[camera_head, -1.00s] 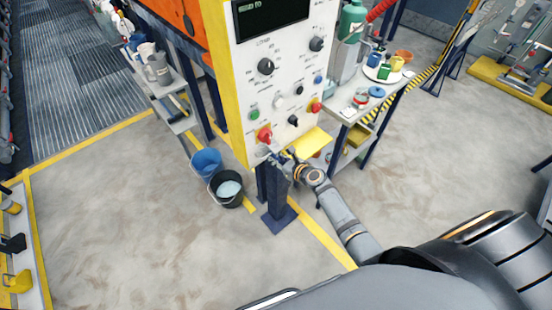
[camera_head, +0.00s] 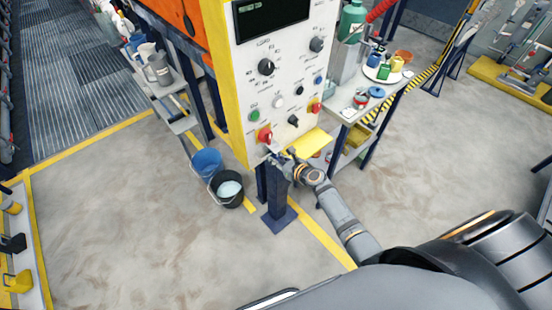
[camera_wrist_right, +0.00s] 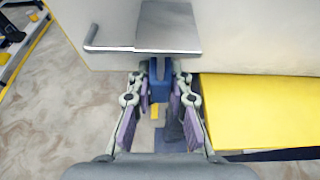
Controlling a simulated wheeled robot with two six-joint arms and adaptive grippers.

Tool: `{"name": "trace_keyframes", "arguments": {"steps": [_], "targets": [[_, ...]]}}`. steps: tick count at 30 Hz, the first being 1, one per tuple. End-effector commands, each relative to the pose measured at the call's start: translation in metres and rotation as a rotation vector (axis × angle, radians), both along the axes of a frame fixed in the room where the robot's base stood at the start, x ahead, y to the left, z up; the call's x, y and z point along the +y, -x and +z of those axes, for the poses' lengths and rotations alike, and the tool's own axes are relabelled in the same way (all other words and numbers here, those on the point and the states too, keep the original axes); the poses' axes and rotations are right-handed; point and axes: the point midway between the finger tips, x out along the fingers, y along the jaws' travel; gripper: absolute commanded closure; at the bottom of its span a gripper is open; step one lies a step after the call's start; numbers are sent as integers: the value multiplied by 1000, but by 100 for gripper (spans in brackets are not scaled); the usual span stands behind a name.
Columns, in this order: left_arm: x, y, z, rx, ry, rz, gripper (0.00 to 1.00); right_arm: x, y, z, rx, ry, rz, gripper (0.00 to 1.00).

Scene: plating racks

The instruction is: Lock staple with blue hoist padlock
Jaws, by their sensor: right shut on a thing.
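The blue padlock (camera_wrist_right: 161,91) is between the fingers of my right gripper (camera_wrist_right: 160,102), which is shut on it. Its shackle end points up to the lower edge of a grey metal plate (camera_wrist_right: 168,24) on the pale panel face. A bent rod (camera_wrist_right: 95,47) sticks out at the plate's left. The staple is not clearly visible, and I cannot tell whether the shackle goes through anything. In the head view my right gripper (camera_head: 284,161) is at the control panel's lower edge, below a red knob (camera_head: 265,136). The padlock is too small to make out there. My left gripper is not in view.
A yellow plate (camera_wrist_right: 262,106) juts out just right of the gripper. The control panel (camera_head: 280,80) stands on a dark post (camera_head: 277,200). A black bucket (camera_head: 229,201) and a blue bucket (camera_head: 206,161) stand left of it. A loaded side table (camera_head: 347,113) is at right.

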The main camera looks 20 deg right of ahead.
Motion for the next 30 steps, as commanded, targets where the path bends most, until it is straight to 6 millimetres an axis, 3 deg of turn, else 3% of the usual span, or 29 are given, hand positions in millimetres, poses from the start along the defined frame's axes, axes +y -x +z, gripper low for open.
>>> {"name": "trace_keyframes", "arguments": {"steps": [1, 2, 7, 19, 30], "targets": [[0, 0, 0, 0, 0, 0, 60, 0, 0, 0, -1, 0, 0, 100], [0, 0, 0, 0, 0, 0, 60, 0, 0, 0, -1, 0, 0, 78], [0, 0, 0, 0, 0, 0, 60, 0, 0, 0, 0, 0, 0, 55], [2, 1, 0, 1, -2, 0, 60, -4, 9, 2, 1, 5, 1, 55], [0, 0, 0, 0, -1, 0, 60, -29, 82, 35, 2, 5, 4, 55]]}}
